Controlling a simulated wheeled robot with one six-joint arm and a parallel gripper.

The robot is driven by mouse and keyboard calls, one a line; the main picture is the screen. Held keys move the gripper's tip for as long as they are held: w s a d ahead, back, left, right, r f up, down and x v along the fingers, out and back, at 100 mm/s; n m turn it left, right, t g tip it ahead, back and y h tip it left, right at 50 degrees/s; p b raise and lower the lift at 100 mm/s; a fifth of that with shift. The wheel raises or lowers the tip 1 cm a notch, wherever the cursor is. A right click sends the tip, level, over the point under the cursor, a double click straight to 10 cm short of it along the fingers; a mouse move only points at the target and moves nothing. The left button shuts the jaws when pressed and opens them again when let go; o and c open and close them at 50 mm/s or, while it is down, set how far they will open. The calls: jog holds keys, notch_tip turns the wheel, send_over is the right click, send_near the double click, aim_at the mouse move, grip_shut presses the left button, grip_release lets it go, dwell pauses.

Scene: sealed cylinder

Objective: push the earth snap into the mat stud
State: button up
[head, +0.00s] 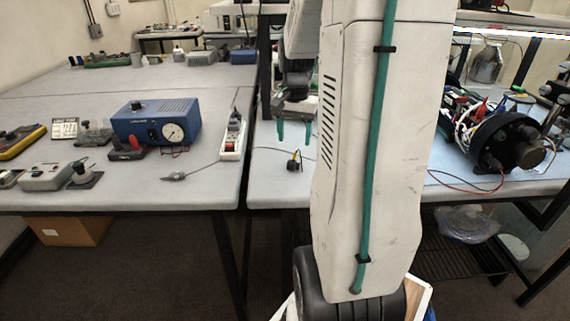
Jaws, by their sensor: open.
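My gripper (294,139) hangs over the middle bench, with its two teal fingers apart and nothing seen between them. Below the fingers, a small dark piece with a yellow part (293,163) lies on the grey bench top. A thin dark lead runs to it from the left. It may be the earth snap, but it is too small to be sure. I cannot make out the mat stud. A pale blue mat (462,185) covers the bench at the right, and my white arm hides part of that bench.
A dark cylinder with bundled wires (508,142) lies at the right. A white power strip (233,137) stands near the left bench's right edge. A blue box with a gauge (157,122) and several instruments stand further left. The bench around the small dark piece is mostly clear.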

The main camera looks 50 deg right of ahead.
aim_at(294, 161)
jog(key=shift+f, duration=0.1)
jog(key=shift+f, duration=1.2)
jog(key=shift+f, duration=2.6)
jog(key=shift+c, duration=0.4)
jog(key=c, duration=0.9)
